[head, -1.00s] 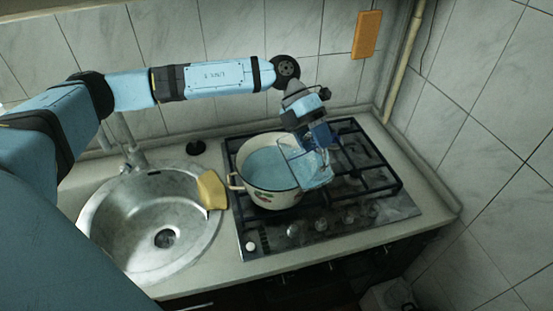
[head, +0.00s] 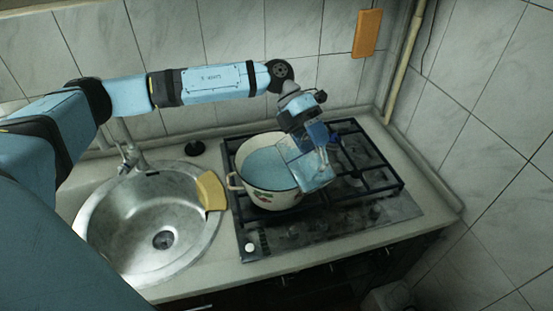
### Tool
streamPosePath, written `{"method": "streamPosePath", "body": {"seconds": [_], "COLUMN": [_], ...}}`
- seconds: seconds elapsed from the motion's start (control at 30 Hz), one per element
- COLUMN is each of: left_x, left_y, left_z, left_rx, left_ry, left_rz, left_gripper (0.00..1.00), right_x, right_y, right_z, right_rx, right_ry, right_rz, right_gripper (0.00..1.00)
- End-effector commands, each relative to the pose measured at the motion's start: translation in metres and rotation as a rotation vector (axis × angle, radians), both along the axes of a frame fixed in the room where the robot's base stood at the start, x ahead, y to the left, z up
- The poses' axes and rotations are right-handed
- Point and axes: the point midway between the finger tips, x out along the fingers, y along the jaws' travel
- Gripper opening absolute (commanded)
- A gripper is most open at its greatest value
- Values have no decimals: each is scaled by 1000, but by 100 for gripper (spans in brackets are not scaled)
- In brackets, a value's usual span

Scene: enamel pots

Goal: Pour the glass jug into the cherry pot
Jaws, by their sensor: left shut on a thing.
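The cherry pot (head: 262,200) is a cream enamel pot with a cherry print and a handle on its left. It stands on the gas hob and holds light blue liquid. The clear glass jug (head: 312,172) is tilted over the pot's right rim, with bluish liquid in it. My left gripper (head: 318,148) comes down from above and is shut on the jug at its upper right side. The fingertips are partly hidden by the jug and hard to make out. I cannot tell whether the jug touches the rim. My right gripper does not show.
The black hob grate (head: 365,165) lies around and right of the pot. A steel sink (head: 150,225) is at left, with a yellow sponge or cloth (head: 210,190) on its right edge. A small black object (head: 195,148) sits on the counter behind. An orange board (head: 367,33) hangs on the wall.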

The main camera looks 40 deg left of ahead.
Motion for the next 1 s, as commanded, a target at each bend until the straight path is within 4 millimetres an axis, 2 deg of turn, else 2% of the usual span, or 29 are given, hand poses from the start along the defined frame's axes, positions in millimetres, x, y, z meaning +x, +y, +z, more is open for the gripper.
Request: {"method": "streamPosePath", "body": {"seconds": [1.0], "left_x": [3], "left_y": [8], "left_z": [-2], "left_rx": [-102], "left_ry": [31], "left_rz": [0], "left_gripper": [0], "right_x": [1], "right_y": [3], "right_z": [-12], "right_rx": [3], "right_ry": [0], "right_rz": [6], "right_gripper": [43]}}
